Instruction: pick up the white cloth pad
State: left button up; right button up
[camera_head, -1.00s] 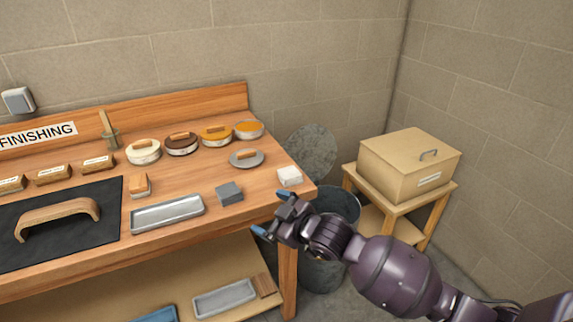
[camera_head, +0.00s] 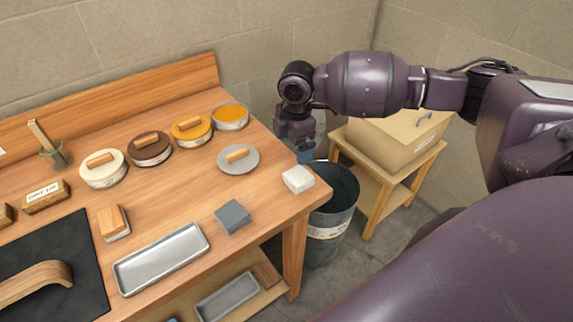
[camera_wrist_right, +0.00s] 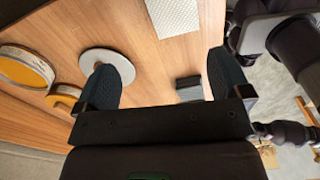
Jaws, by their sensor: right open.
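The white cloth pad (camera_head: 298,180) lies on the bench top near its right front corner. In the right wrist view the pad (camera_wrist_right: 172,17) shows as a white textured block at the top edge, partly cut off, ahead of the fingers. My right gripper (camera_head: 304,150) points down past the bench's right end, behind the pad in the head view and apart from it. My left gripper is not in view.
A grey lid (camera_head: 238,159) with a wooden handle and a grey block (camera_head: 232,217) flank the pad. A metal tray (camera_head: 161,258) lies to the left. Beyond the bench end stand a dark bin (camera_head: 331,215) and a cardboard box (camera_head: 400,140) on a wooden stand.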

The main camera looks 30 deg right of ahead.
jog(key=s+n, duration=0.1)
jog(key=s, duration=0.2)
send_over(298, 176)
notch_tip(298, 176, down, 5)
jog(key=shift+r, duration=0.15)
jog(key=shift+a+f, duration=0.1)
jog(key=shift+f, duration=0.65)
notch_tip(298, 176, down, 4)
jog(key=shift+f, duration=0.15)
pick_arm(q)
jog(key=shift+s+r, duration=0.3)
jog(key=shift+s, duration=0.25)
pick_arm(e)
jog(key=shift+c, duration=0.2)
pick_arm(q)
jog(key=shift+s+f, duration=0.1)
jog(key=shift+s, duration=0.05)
pick_arm(e)
jog(key=c, duration=1)
